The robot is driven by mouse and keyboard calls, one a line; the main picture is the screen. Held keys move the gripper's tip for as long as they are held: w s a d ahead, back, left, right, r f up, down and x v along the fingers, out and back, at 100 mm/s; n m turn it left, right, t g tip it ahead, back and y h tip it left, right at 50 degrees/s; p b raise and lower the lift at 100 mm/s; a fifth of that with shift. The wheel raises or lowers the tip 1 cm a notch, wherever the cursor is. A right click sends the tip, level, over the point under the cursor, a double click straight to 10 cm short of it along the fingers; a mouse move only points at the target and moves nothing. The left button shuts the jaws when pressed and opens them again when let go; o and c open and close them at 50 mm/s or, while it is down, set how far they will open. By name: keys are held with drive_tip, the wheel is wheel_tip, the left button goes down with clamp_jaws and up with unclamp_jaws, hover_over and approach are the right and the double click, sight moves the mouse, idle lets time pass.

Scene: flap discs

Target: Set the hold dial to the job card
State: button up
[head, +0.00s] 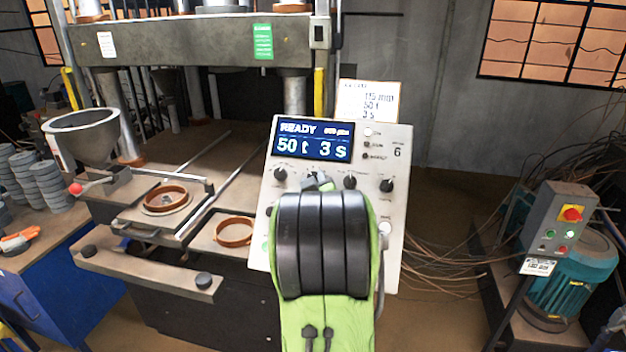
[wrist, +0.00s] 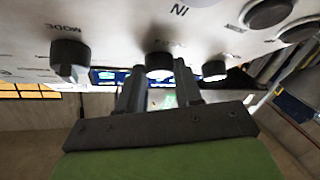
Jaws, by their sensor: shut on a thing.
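My gripper (head: 319,184) is up against the press control panel (head: 398,150), with my arm hiding the panel's lower middle. In the wrist view, my gripper (wrist: 159,82) has its two fingers on either side of a black dial (wrist: 160,60), shut on it. That dial's label is too blurred to read. The panel display (head: 313,139) reads "READY", "50 t" and "3 s". The job card (head: 369,101) stands above the panel and shows 115 mm, 50 t and 3 s.
Other black dials sit beside the held one, including a right-hand dial (head: 387,185) and the one marked MODE (wrist: 70,58). The press bed with brown rings (head: 166,198) is left. A switch box (head: 557,226) and teal motor (head: 572,280) stand right.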

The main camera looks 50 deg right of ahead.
drive_tip(key=shift+n, duration=0.4)
drive_tip(key=o, duration=1)
drive_tip(key=shift+o, duration=0.2)
drive_tip(key=b+v, duration=0.3)
drive_tip(key=v, duration=1.2)
drive_tip(key=shift+s+r+b, duration=0.2)
drive_tip(key=shift+s+b, duration=0.15)
drive_tip(key=shift+s, duration=0.05)
drive_tip(key=shift+a, duration=0.15)
